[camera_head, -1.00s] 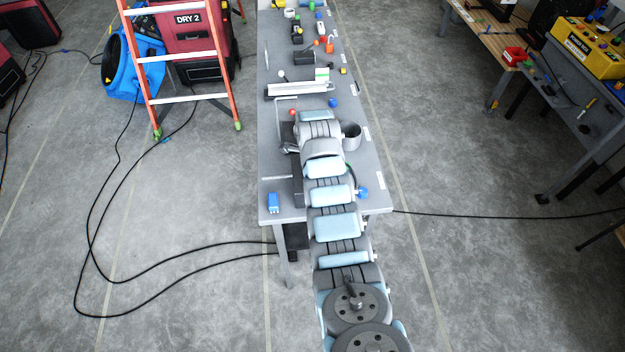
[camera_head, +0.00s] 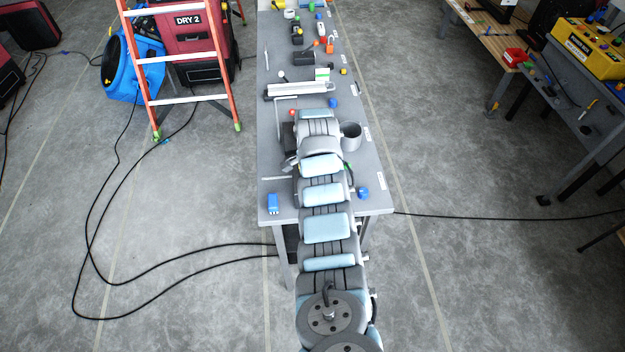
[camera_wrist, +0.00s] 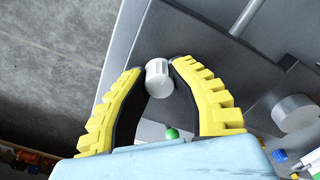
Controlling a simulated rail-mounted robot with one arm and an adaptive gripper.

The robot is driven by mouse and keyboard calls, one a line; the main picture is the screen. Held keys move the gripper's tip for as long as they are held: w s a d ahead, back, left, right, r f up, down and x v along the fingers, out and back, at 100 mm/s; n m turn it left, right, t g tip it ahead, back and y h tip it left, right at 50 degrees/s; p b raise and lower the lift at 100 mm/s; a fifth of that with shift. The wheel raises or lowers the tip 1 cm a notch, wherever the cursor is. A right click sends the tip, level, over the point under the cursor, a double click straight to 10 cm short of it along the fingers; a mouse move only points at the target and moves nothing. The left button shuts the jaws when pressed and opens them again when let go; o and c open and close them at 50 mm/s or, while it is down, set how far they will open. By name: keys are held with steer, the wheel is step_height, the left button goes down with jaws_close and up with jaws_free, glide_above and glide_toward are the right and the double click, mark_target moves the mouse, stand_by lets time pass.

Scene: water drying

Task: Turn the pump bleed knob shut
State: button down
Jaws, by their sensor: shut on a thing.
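The knob (camera_wrist: 158,77) is a short, pale grey-white ribbed cylinder in the wrist view. It sits between the tips of my gripper (camera_wrist: 155,68), whose yellow-ridged fingers with dark inner pads are shut on it from both sides. Its base and any mark of its turn position are hard to make out. A grey metal body or panel lies around and behind it. In the head view my arm reaches over the near end of the grey bench (camera_head: 377,200) and hides the knob and my fingertips.
A grey cup-like cylinder (camera_head: 351,136) stands right of my arm. A blue block (camera_head: 272,203) and a blue fitting (camera_head: 363,192) lie near the bench's front end. An orange ladder (camera_head: 150,90) stands left of the bench. Black cables (camera_head: 90,220) cross the floor.

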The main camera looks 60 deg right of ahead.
steer(key=shift+f+n, duration=0.1)
steer(key=shift+n, duration=0.5)
steer(key=c, duration=0.8)
jaws_free()
step_height(320, 180, up, 10)
steer(key=shift+w+f, duration=0.1)
steer(key=shift+r, duration=1.15)
